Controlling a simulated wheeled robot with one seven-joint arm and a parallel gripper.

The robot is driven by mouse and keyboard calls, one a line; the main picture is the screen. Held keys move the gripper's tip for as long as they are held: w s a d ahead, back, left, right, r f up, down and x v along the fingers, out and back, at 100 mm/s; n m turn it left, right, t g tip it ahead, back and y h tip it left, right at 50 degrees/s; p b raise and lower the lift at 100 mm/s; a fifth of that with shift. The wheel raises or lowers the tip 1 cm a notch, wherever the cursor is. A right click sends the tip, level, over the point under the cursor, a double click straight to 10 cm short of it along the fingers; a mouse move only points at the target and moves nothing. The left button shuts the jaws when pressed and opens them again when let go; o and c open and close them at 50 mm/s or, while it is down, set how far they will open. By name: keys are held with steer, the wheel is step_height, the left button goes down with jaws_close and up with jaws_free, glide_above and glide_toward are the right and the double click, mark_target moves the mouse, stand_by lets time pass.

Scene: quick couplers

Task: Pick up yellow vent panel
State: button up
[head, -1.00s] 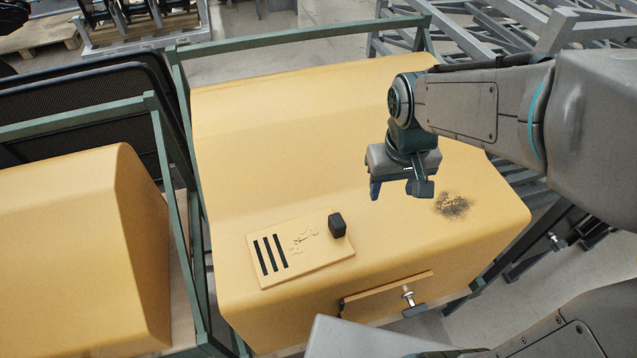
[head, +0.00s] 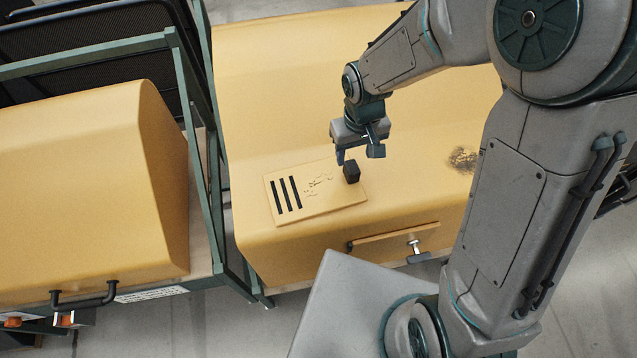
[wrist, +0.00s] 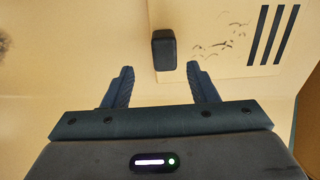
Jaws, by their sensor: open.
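The yellow vent panel (head: 325,204) is a flat plate lying on top of the large yellow housing. It has dark slots at its left end, scuffed marks in the middle and a black block-shaped knob (head: 351,172) at its right end. My gripper (head: 357,156) is open and empty, just above and behind the knob. In the wrist view, the panel (wrist: 230,62) is at the upper right, and the knob (wrist: 163,49) lies ahead of and between the two spread fingers (wrist: 161,86). The fingers appear apart from the knob.
The yellow housing (head: 270,80) has a dark smudge (head: 462,159) to the right and a front flap with a metal latch (head: 413,247). A green frame (head: 185,100) and another yellow housing (head: 80,190) stand at the left. My arm covers much of the right side.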

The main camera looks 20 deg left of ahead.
mark_target(352, 166)
steer(key=f, duration=0.2)
steer(key=s+f+p, duration=0.1)
steer(key=f, duration=0.1)
steer(key=shift+f, duration=0.65)
steer(key=c, duration=1.1)
steer(key=shift+c, duration=0.2)
steer(key=shift+r, duration=0.2)
